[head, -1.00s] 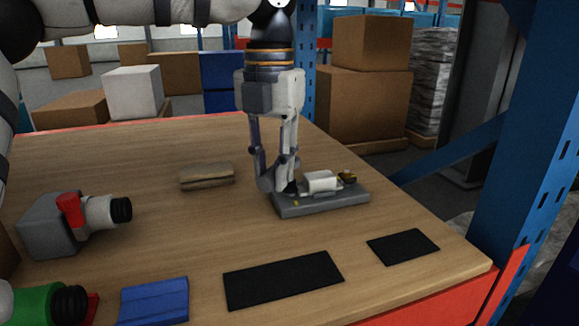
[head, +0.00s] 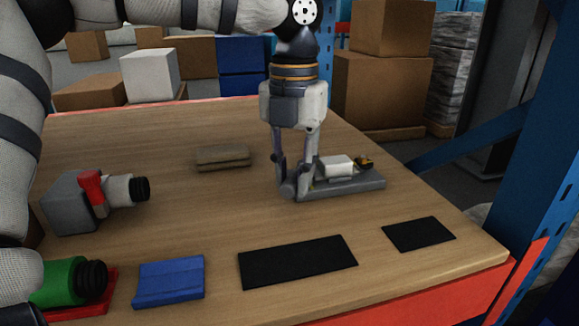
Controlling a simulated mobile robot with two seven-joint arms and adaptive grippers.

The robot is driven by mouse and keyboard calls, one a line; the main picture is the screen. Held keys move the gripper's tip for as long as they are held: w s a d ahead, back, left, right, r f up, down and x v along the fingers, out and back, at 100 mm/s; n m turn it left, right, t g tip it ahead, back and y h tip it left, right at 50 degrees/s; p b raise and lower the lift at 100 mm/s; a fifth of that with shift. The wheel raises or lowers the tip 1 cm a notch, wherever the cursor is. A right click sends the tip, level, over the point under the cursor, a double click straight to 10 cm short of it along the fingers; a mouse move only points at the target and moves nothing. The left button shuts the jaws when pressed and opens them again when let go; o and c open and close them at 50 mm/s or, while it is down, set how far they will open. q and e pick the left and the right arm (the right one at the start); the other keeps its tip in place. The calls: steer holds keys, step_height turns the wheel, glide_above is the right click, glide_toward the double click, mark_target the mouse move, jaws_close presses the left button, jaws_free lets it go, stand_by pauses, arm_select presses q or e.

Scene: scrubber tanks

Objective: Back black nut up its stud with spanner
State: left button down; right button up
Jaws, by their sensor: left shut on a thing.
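A grey base plate (head: 350,187) lies on the table and carries a white block (head: 336,166) and a small black and yellow part (head: 365,162) at its right end. My left gripper (head: 292,190) points down at the plate's left end, on the near side. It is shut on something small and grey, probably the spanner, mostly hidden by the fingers. The black nut and its stud cannot be made out, and I cannot tell whether the spanner touches the nut. My right gripper is not in view.
A brown block (head: 223,158) lies left of the gripper. A grey housing with a red handle (head: 75,203), a green part (head: 60,283) and a blue block (head: 170,281) sit at the left. Two black mats (head: 298,262) (head: 418,234) lie in front. A blue rack post (head: 545,130) stands right.

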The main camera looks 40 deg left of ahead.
arm_select(q)
steer(key=shift+s+a+m, duration=0.1)
steer(key=shift+a+m, duration=0.45)
steer(key=shift+m, duration=0.15)
steer(key=shift+r, duration=0.15)
steer(key=shift+r, duration=1.5)
